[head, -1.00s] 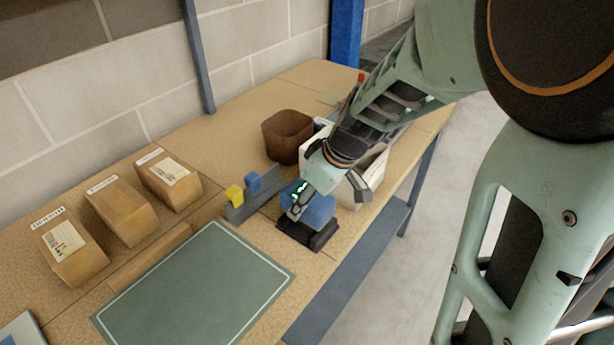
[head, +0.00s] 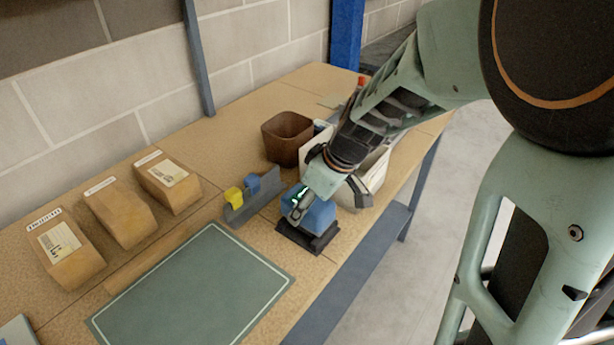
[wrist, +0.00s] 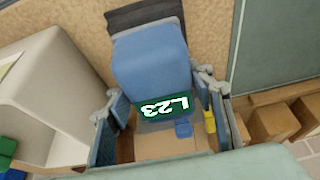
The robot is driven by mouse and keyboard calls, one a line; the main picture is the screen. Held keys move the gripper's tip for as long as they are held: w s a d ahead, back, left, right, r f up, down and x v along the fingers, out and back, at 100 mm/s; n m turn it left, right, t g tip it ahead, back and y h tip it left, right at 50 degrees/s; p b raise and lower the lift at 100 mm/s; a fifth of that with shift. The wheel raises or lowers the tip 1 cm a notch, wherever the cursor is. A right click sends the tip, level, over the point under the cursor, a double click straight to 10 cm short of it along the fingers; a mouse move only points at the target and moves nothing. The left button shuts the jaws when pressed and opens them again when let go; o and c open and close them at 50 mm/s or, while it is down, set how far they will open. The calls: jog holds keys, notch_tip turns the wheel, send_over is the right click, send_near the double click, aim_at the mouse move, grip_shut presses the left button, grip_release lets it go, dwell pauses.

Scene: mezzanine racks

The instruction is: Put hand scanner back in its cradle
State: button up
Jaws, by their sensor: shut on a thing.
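The hand scanner (head: 319,214) is a blue block with a lit green display. In the wrist view the scanner (wrist: 152,62) fills the space between the fingers, its display reading "L23". My gripper (head: 328,194) is shut on it from both sides; the fingers of my gripper (wrist: 160,108) also show in the wrist view. The black cradle (head: 307,242) is on the bench directly under the scanner, and a dark part of the cradle (wrist: 145,13) shows beyond the scanner's far end. The scanner looks upright at the cradle; I cannot tell whether it is fully seated.
A white bin (head: 376,172) stands close behind my gripper, with a brown bin (head: 286,140) beside it. A grey holder (head: 262,194) with yellow and blue blocks is left of the cradle. A green mat (head: 190,290) lies in front; several cardboard boxes (head: 122,212) stand at left.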

jog(key=shift+f+b, duration=0.7)
jog(key=o, duration=1.5)
jog(key=shift+c, duration=0.2)
